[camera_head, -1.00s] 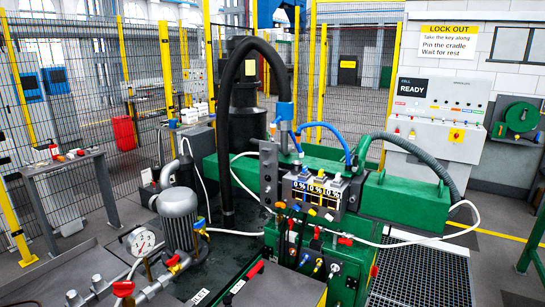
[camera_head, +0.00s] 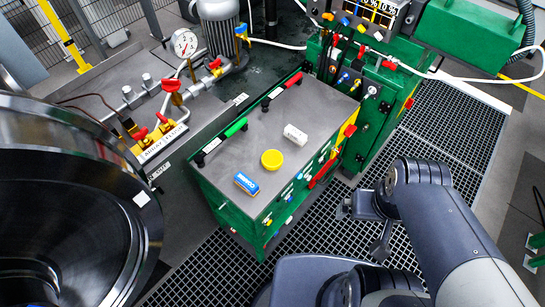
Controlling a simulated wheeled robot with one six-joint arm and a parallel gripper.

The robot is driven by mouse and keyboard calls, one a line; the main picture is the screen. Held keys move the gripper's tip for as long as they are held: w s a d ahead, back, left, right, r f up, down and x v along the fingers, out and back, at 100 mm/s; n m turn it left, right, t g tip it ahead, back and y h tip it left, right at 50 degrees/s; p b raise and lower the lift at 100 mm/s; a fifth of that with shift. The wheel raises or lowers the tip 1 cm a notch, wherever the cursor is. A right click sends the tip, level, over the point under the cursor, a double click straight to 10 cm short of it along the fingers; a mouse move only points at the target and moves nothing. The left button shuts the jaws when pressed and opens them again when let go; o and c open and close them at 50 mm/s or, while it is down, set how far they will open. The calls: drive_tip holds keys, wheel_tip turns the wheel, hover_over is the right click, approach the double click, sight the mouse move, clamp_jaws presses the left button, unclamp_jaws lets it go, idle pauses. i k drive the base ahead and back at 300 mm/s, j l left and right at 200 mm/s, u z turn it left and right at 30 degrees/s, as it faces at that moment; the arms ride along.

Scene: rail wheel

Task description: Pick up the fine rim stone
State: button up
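Three small items lie on the grey top of a green cabinet (camera_head: 225,172) in the middle of the view. One is a blue block with a white label (camera_head: 246,184) near the front left edge. One is a whitish block (camera_head: 295,134) farther back to the right. Between them is a round yellow piece (camera_head: 272,160). I cannot read the labels well enough to tell which is the fine rim stone. My gripper (camera_head: 362,228) is right of the cabinet, over the floor grating, apart from all three items. Its fingers are small and dark, and their opening is unclear.
A large shiny dark wheel (camera_head: 75,200) fills the left. A green bar handle (camera_head: 236,128) and a red bar handle (camera_head: 293,80) rise from the cabinet top. Valves, pipes and a gauge (camera_head: 185,43) stand behind left. Dark grating (camera_head: 440,130) covers the floor at right.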

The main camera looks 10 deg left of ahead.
sight(291, 132)
drive_tip(key=i+l+u, duration=0.8)
drive_tip(key=i+l, duration=0.05)
drive_tip(key=i, duration=0.05)
